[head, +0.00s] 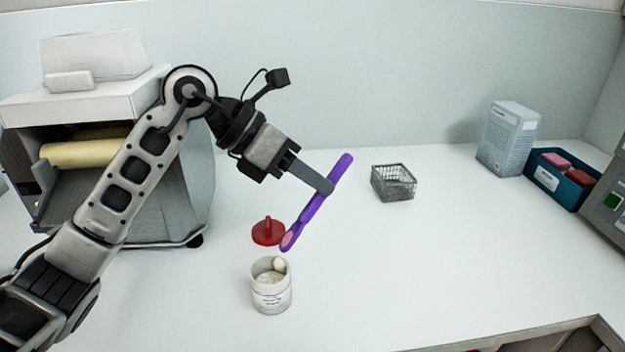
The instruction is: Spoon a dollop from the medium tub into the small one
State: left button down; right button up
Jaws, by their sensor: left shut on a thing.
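My left gripper (326,188) is shut on a purple spoon (313,207) around the middle of its handle. The spoon is tilted, its bowl end with a pinkish patch pointing down and left, seen just above the tub in the picture and beside the red lid. One white tub (271,298) with a printed label stands open on the white table, pale cream inside and a small lump at its rim. Only this tub is visible, and I cannot tell whether it is the medium or the small one. My right gripper is not in view.
A red lid with a knob (267,233) lies behind the tub. A wire basket (394,183) stands further back, right of the spoon. A grey-white box (508,138) and a blue bin (556,181) are at the far right. A machine with a roller (85,150) stands left. The table's right middle is clear.

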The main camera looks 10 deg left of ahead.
pick_arm(q)
jog(key=shift+r+p, duration=1)
jog(key=shift+r, duration=0.8)
